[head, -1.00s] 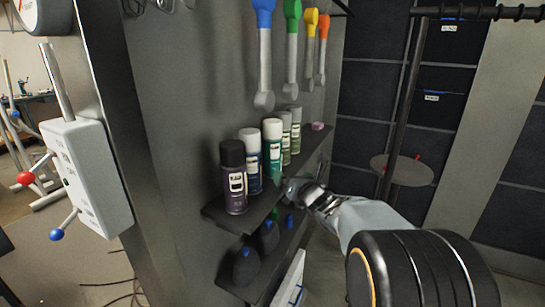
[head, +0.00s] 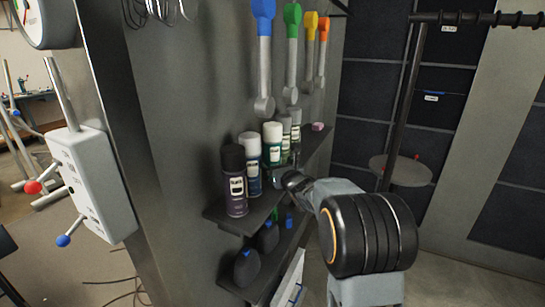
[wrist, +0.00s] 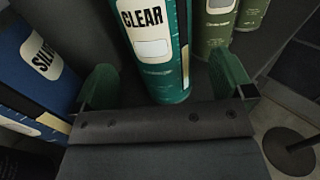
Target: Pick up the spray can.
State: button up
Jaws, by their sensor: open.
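Several spray cans stand upright in a row on the upper shelf. The teal can labelled CLEAR (head: 271,152) has a white cap. In the wrist view the teal can (wrist: 158,50) stands between the two green fingers of my gripper (wrist: 165,88), with a gap on either side. My gripper (head: 281,181) is open at the shelf's front edge in the head view, its fingers mostly hidden. A blue can (head: 251,166) stands left of the teal one, and a dark purple can (head: 235,186) is nearest the camera. Olive-green cans (head: 284,135) stand behind.
The shelf (head: 236,223) is fixed to a grey panel. Dark bottles (head: 247,268) stand on a lower shelf. Tools with coloured handles (head: 264,60) hang above the cans. In the wrist view, the blue can (wrist: 35,72) is close to the left finger.

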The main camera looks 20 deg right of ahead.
aim_at(273, 159)
jog(key=w+p, duration=0.1)
jog(key=w, duration=0.1)
jog(key=w+p, duration=0.1)
jog(key=w, duration=0.1)
jog(key=shift+w+a+f, duration=0.1)
jog(key=shift+w+a, duration=0.1)
jog(key=shift+w, duration=0.2)
jog(key=c, duration=1.1)
jog(key=shift+d, duration=0.1)
